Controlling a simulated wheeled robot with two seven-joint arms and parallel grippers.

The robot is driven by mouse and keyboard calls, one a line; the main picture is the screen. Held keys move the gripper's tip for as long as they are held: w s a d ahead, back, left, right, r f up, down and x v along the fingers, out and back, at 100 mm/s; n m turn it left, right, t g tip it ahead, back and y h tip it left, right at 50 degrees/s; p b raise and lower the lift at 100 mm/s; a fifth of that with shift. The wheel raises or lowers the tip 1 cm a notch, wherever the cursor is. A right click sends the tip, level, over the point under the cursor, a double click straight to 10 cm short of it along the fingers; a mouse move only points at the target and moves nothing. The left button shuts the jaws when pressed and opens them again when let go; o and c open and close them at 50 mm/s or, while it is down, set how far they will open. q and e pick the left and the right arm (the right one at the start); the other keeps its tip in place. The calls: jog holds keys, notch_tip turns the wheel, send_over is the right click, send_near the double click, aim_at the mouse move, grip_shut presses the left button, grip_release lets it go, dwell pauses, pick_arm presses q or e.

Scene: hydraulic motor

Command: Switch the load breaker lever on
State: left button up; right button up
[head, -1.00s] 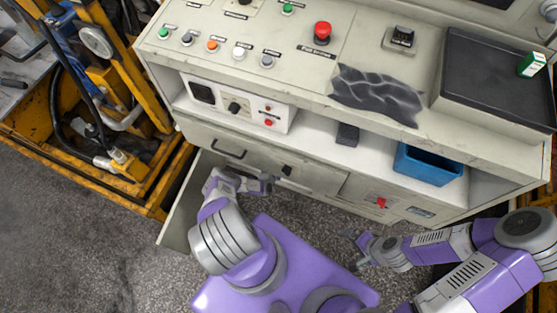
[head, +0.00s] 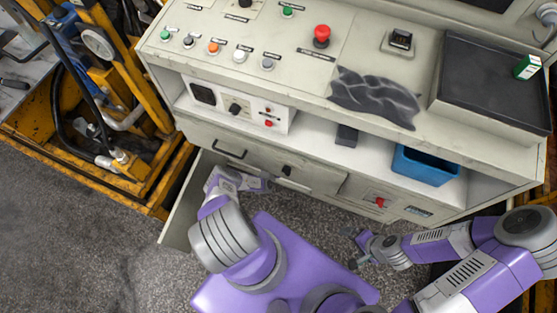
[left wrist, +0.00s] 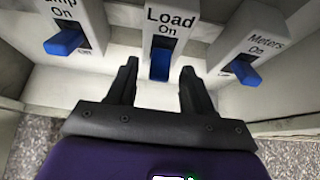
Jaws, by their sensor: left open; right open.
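The load breaker lever (left wrist: 160,65) is a blue tab under the "Load On" label, in the middle of the left wrist view. It points down and out from its white housing. My left gripper (left wrist: 160,70) is open, with one dark finger on each side of the lever and visible gaps to both. In the head view my left gripper (head: 264,184) is at the open lower part of the cabinet, and the lever is hidden there. My right gripper (head: 351,247) is open and empty, low in front of the cabinet.
A blue pump lever (left wrist: 66,42) is to the left of the load lever and a blue meters lever (left wrist: 246,72) to the right, both close by. The open cabinet door (head: 187,205) stands left of my left arm. A blue bin (head: 425,165) sits on the shelf above.

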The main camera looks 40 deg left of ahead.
pick_arm(q)
jog(key=s+d+r+p, duration=0.1)
jog(key=s+d+p, duration=0.1)
jog(key=s, duration=0.6)
jog(key=s+d+r+p, duration=0.1)
jog(key=s+p, duration=0.2)
jog(key=s, duration=0.5)
jog(key=shift+d+r+p, duration=0.2)
jog(key=shift+d+p, duration=0.15)
jog(key=shift+d, duration=0.05)
jog(key=shift+w, duration=0.1)
jog(key=w+a+f+b, duration=0.1)
jog(key=w+b, duration=0.3)
jog(key=w, duration=0.4)
jog(key=w+a+f+t+b, duration=0.1)
jog(key=w+a+b, duration=0.2)
jog(key=w+b, duration=0.2)
jog(key=w, duration=0.3)
jog(key=shift+f, duration=0.4)
